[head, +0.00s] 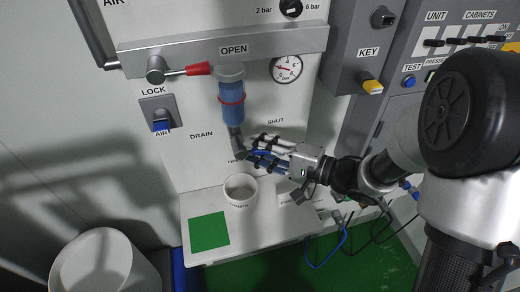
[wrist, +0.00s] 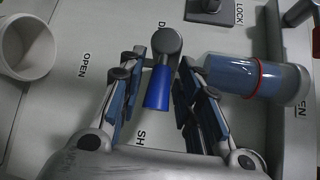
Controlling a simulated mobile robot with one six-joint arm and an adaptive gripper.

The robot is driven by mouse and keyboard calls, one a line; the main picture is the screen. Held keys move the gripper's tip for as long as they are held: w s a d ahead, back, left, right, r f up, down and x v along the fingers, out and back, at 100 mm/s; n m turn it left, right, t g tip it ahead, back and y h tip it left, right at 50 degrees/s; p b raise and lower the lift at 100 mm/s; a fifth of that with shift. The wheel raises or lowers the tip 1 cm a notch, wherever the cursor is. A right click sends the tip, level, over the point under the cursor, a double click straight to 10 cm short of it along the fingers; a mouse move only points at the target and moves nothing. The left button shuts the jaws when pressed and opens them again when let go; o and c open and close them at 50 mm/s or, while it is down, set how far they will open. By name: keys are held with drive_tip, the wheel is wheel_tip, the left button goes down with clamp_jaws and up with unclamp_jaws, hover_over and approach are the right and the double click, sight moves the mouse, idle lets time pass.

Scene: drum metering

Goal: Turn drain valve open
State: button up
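The drain valve has a grey hub (wrist: 167,41) and a blue handle (wrist: 158,88). In the wrist view the handle points from the hub down the picture, toward the partly hidden SHUT label (wrist: 140,138). The OPEN label (wrist: 84,65) is off to the left. In the head view the valve (head: 236,141) sits under the blue filter bowl (head: 231,102), its handle mostly hidden by my fingers. My gripper (head: 257,150) is open around the handle, one finger on each side with visible gaps in the wrist view (wrist: 161,65).
The filter bowl also shows close beside my right finger in the wrist view (wrist: 232,76). A white cup (head: 240,189) stands on the shelf (head: 264,235) below the valve, near a green square (head: 209,231). A red-handled lever (head: 196,69) and a gauge (head: 286,68) are above.

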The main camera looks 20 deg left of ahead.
clamp_jaws()
